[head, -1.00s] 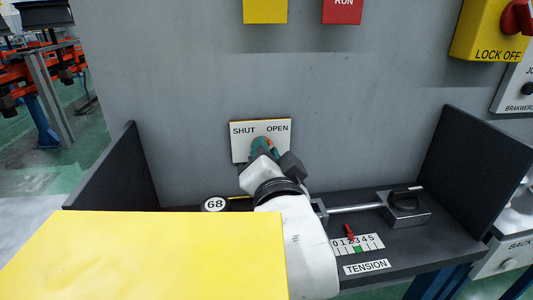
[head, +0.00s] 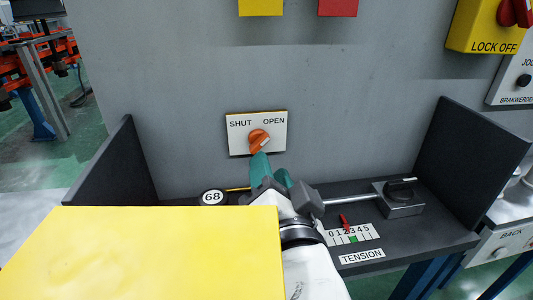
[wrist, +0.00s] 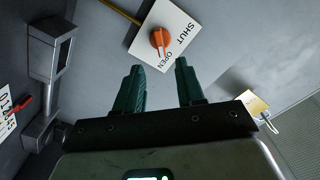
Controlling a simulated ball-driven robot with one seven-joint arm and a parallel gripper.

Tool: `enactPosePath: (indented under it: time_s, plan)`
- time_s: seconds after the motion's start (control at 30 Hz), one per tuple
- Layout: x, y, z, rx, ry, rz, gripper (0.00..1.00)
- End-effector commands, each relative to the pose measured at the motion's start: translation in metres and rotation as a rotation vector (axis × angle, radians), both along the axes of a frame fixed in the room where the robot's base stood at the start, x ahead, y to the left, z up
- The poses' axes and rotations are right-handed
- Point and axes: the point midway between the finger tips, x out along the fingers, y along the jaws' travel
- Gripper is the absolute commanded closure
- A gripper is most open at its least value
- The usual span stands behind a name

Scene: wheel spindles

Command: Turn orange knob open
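The orange knob (head: 259,141) sits on a white plate (head: 279,142) marked SHUT at left and OPEN at right, on the grey panel. The knob's pale mark points up and right, toward OPEN. In the wrist view the knob (wrist: 158,40) is fully in sight, with its mark toward the OPEN lettering. My gripper (head: 271,168) is just below the plate in the head view, apart from the knob. Its teal fingers stand open and empty in the wrist view (wrist: 159,68), with a clear gap between them and the knob.
A dark shelf (head: 415,238) below bears a lever block (head: 400,200) with a rod, and a TENSION scale (head: 352,234) with a red pointer. Dark side walls (head: 470,150) bound it. A round 68 tag (head: 212,198) lies left of my gripper. A yellow surface (head: 150,255) fills the lower left.

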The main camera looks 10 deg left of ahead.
Motion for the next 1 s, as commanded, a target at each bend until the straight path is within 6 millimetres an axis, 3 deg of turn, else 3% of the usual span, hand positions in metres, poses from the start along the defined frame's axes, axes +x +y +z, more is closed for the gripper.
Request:
enactPosePath:
  time_s: [0.1,0.3,1.0]
  plan:
    - [-0.016,-0.004,0.0,0.0,0.001,0.001,0.62]
    - [-0.027,-0.008,-0.001,0.001,0.002,0.0,0.62]
    - [-0.027,-0.008,0.0,0.001,0.001,-0.001,0.62]
